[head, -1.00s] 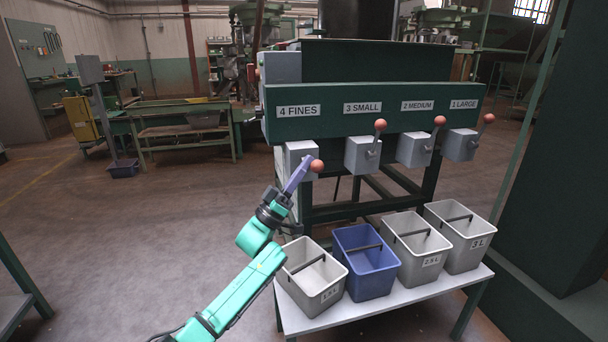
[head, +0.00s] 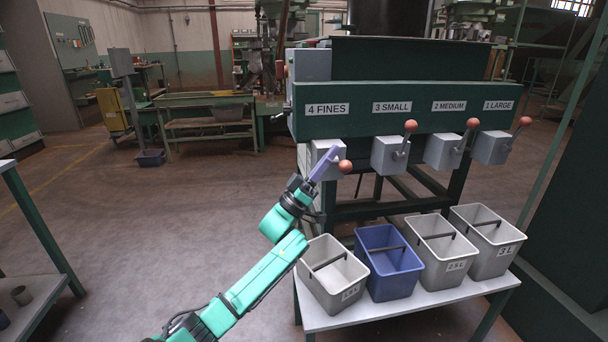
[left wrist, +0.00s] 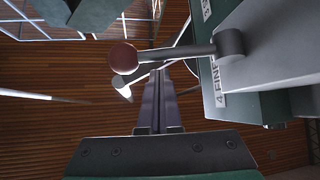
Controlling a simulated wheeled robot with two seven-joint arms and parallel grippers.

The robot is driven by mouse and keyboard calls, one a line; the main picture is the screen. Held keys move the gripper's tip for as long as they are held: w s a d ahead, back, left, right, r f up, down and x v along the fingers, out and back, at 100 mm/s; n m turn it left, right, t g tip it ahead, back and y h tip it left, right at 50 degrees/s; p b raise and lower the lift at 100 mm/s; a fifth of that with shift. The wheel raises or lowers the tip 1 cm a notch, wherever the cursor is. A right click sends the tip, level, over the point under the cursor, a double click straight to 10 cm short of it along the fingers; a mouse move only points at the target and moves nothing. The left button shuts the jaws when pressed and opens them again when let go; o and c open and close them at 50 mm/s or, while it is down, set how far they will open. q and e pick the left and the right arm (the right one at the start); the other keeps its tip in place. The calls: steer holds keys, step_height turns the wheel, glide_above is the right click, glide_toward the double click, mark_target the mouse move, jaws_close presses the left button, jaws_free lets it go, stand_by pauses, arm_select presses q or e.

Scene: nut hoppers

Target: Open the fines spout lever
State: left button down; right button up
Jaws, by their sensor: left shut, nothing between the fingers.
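The fines spout (head: 325,152) is a grey box under the "4 FINES" label (head: 327,108). Its lever has an orange knob (head: 345,166) that sits low, below the height of the other knobs. My left gripper (head: 334,151) is shut and empty, its purple fingers up against the spout beside the knob. In the left wrist view the lever arm (left wrist: 180,53) runs sideways from its pivot to the knob (left wrist: 123,58) across the shut fingertips (left wrist: 158,72). I cannot tell whether they touch. My right gripper is out of view.
The small (head: 410,125), medium (head: 472,123) and large (head: 525,121) spout knobs stand up to the right. Below, several bins, one blue (head: 389,286), stand on a white table (head: 415,310). The floor to the left is open, with a green-legged bench (head: 45,230) at the edge.

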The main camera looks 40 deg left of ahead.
arm_select(q)
steer(key=v, duration=0.9)
steer(key=shift+s+a+r, duration=0.25)
steer(key=shift+s+r, duration=0.05)
steer(key=shift+s, duration=0.2)
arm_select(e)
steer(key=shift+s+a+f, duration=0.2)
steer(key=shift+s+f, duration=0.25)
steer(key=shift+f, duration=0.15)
